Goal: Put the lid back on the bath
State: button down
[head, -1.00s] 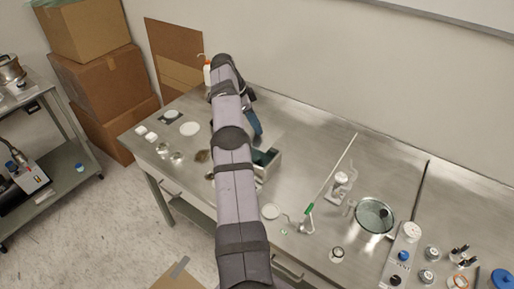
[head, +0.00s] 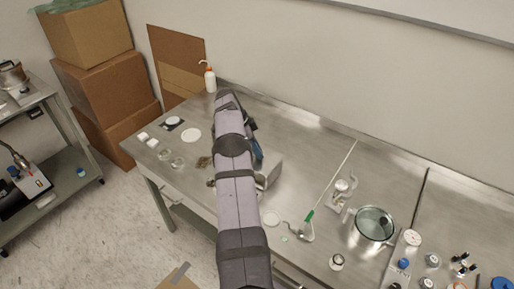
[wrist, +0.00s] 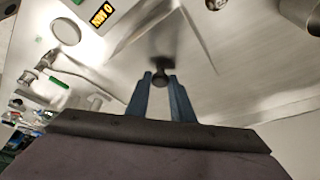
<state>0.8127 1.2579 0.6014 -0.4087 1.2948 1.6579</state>
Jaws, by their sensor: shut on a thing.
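The bath (head: 272,172) is a small steel box on the bench, partly behind my arm in the head view. Its front panel with a lit display shows in the wrist view (wrist: 103,16). The lid (wrist: 165,42) is a flat steel plate with a dark knob (wrist: 161,77). My gripper (wrist: 161,80) has its blue fingers shut on that knob; it shows partly behind my arm in the head view (head: 258,151). The lid lies over the bath's top, and no teal inside shows. I cannot tell whether the lid rests on the rim or hovers just above.
The steel bench (head: 310,150) holds a white bottle (head: 210,79) at the back left and glass dishes (head: 178,162) on the left. The wall is close behind.

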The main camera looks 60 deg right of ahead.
jog(key=shift+f+b, duration=0.25)
jog(key=shift+b, duration=0.05)
jog(key=c, duration=1.5)
grip_release()
jog(key=shift+c, duration=0.2)
jog(key=shift+r+p, duration=0.4)
jog(key=shift+p, duration=0.05)
jog(key=shift+w+a+r+b, duration=0.1)
jog(key=shift+w+r+b, duration=0.1)
jog(key=shift+b, duration=0.4)
jog(key=p+v, duration=0.1)
jog(key=v, duration=1)
jog(key=shift+p, duration=0.4)
